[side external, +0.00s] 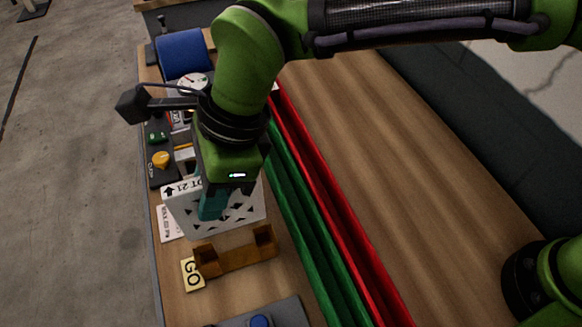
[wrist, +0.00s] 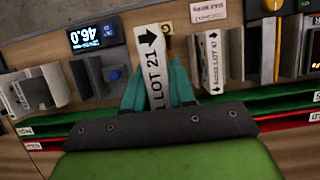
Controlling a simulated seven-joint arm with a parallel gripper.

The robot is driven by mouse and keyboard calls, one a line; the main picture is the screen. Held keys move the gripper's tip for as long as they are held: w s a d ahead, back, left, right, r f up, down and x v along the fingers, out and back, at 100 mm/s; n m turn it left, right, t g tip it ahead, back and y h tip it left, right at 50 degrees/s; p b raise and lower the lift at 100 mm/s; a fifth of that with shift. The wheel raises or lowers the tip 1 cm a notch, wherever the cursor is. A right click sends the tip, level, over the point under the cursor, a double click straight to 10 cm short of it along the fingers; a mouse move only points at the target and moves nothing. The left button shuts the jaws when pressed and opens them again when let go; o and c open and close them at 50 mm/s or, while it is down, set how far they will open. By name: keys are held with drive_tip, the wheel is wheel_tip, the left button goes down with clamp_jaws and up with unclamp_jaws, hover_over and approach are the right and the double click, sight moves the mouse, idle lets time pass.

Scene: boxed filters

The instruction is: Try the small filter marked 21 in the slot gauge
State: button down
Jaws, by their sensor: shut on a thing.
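The small filter marked LOT 21 (side external: 245,212) is a pale panel with dark triangular openings and a white label with an arrow. My gripper (side external: 213,207) has its teal fingers shut on it from above. In the wrist view the filter's labelled edge (wrist: 153,62) stands between the fingers (wrist: 158,92). The slot gauge (side external: 236,257) is a brown block with raised ends, beside a GO card (side external: 192,273). The filter is upright just behind the gauge in the side view, apart from its slot. I cannot tell whether the filter's bottom touches the bench.
Another labelled filter (wrist: 211,62) stands close right of the held one in the wrist view. A digital display (wrist: 97,34) is at left. Green (side external: 310,235) and red (side external: 340,215) rails run along the bench. The bench (side external: 400,150) beyond them is clear.

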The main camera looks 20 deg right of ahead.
drive_tip(key=shift+f, duration=2.4)
drive_tip(key=shift+f, duration=4)
idle(1.6)
